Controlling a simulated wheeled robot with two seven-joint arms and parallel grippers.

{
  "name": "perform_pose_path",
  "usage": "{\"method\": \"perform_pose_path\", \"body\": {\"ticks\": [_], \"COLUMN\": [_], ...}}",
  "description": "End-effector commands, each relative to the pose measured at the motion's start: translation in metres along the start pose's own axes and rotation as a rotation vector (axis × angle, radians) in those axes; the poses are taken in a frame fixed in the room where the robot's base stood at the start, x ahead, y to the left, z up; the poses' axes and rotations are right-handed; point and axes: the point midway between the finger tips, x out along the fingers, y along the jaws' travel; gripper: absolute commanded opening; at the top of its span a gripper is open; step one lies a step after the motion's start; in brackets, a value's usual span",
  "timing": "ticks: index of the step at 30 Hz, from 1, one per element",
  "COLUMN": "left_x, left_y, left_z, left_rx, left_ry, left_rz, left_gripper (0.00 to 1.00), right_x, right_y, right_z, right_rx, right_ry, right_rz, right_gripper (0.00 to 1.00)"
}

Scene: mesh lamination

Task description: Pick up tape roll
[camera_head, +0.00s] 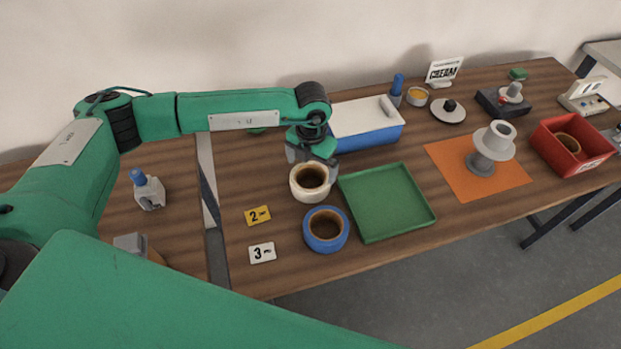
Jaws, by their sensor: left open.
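A cream tape roll (310,194) with a brown core lies on the wooden table near the middle. A blue tape roll (326,244) with a brown core lies just in front of it, close to the table's front edge. My left gripper (314,170) hangs down over the far side of the cream roll and is open. Its fingers partly overlap the roll's far rim, and I cannot tell whether they touch it. The blue roll is apart from the gripper. My right gripper is not in view.
A green tray (386,238) lies right of the rolls, with a blue box (395,137) behind it. Cards marked 2 (257,215) and 3 (262,253) lie left. An orange mat (458,187) bears a grey stand with a white spool (494,142). A red bin (541,150) stands right.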

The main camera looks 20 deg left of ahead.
Motion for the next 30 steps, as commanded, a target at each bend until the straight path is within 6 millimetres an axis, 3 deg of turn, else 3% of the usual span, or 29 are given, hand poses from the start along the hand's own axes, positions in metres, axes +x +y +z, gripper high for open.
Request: {"method": "perform_pose_path", "body": {"ticks": [4, 12, 20, 24, 30], "left_x": [0.012, 0.047, 0.051, 0.05, 0.05], "left_y": [0.001, 0.002, 0.002, 0.002, 0.002], "left_z": [-0.002, -0.002, -0.002, -0.001, -0.001], "left_rx": [-0.001, -0.001, -0.001, -0.001, -0.001], "left_ry": [0.004, 0.002, 0.001, 0.001, 0.0], "left_rz": [0.001, 0.0, 0.0, 0.0, 0.0], "left_gripper": [1.0, 1.0, 1.0, 0.72, 0.71], "right_x": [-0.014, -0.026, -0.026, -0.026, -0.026], "right_y": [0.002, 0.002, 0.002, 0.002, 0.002], "right_z": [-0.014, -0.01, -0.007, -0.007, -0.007], "right_rx": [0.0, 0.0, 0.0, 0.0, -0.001], "right_ry": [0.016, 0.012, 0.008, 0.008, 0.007], "right_rz": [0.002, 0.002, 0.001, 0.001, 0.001], "right_gripper": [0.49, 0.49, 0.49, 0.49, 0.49]}}
